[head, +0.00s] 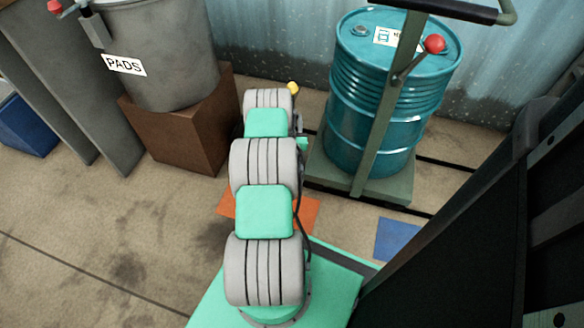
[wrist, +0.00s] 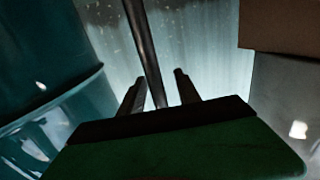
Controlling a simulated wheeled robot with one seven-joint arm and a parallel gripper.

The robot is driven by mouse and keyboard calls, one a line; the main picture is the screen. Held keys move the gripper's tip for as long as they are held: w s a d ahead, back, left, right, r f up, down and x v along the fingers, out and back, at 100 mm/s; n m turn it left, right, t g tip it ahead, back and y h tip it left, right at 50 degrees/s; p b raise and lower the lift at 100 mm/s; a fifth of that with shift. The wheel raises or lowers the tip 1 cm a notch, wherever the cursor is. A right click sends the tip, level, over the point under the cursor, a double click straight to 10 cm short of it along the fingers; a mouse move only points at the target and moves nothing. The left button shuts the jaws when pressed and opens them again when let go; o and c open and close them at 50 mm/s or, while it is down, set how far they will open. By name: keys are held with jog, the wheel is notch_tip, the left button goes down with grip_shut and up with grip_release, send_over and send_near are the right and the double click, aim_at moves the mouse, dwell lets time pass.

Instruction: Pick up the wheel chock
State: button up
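No wheel chock can be clearly made out in either view. A small yellow knob (head: 293,88) shows just beyond the far end of my arm in the head view; I cannot tell what it belongs to. In the wrist view my gripper (wrist: 159,84) has its two dark fingers apart. A dark, slim rod (wrist: 143,45) runs down from the top edge into the space between them, with gaps on both sides. I cannot tell how far beyond the fingers it is. In the head view my gripper is hidden behind my arm.
A teal drum (head: 350,105) stands on a green trolley (head: 370,188) with a red-knobbed lever (head: 434,43), right of my arm. Left are a brown box (head: 185,130) and a grey "PADS" bin (head: 150,70). Orange (head: 305,212) and blue (head: 397,240) patches mark the floor.

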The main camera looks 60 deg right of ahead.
grip_shut()
dwell(0.3)
dwell(1.0)
jog(key=shift+d+r, duration=0.1)
jog(key=shift+r, duration=0.05)
